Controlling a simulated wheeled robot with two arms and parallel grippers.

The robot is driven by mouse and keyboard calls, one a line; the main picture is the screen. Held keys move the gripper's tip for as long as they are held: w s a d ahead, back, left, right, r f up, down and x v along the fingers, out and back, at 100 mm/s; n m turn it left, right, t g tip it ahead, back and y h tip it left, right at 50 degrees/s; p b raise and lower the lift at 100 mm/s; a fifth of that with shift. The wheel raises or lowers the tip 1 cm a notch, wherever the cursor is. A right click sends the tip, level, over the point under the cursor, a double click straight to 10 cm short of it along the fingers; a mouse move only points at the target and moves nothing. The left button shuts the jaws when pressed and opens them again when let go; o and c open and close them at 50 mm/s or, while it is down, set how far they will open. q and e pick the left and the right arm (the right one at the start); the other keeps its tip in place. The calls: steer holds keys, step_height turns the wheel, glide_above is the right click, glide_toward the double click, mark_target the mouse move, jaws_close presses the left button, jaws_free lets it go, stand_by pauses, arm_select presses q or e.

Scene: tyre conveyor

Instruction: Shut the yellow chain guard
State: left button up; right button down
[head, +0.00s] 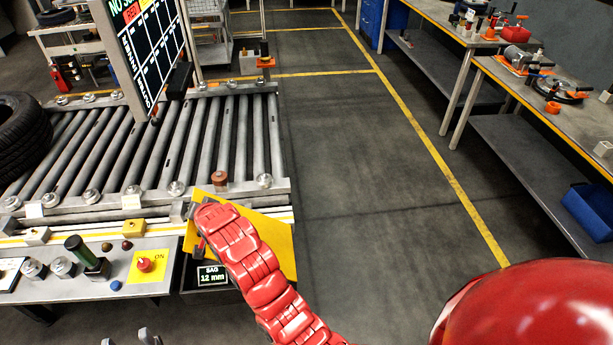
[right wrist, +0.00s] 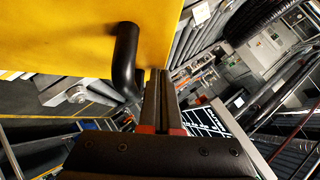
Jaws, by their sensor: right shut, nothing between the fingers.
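The yellow chain guard (head: 272,232) is a flat panel at the near right corner of the conveyor in the head view. It sits at a slant to the conveyor edge, and my red right arm covers much of it. In the right wrist view the guard (right wrist: 60,35) fills the upper left, with a black bar handle (right wrist: 125,60) on its face. My right gripper (right wrist: 157,78) is shut and empty, its fingertips just right of the handle and by the panel's edge. I cannot tell whether they touch. In the head view the arm mostly hides this gripper.
The roller conveyor (head: 140,150) carries a tyre (head: 18,130) at left. A control panel (head: 110,265) with knobs and a red button (head: 144,265) lies left of the guard. A "SAG 12 mm" display (head: 212,276) is below it. Floor right of the guard is clear.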

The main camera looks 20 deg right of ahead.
steer(key=w+a+f+n+g+h+b, duration=0.1)
steer(key=a+f+h+b, duration=0.1)
steer(key=a+f+b, duration=0.2)
steer(key=w+a+f+n+h+b, duration=0.1)
steer(key=a+f+b, duration=0.3)
steer(key=f+b, duration=0.5)
steer(key=shift+w+a+f+n+g+h, duration=0.35)
steer(key=shift+f+h, duration=0.35)
steer(key=shift+f, duration=1)
steer(key=shift+d, duration=0.1)
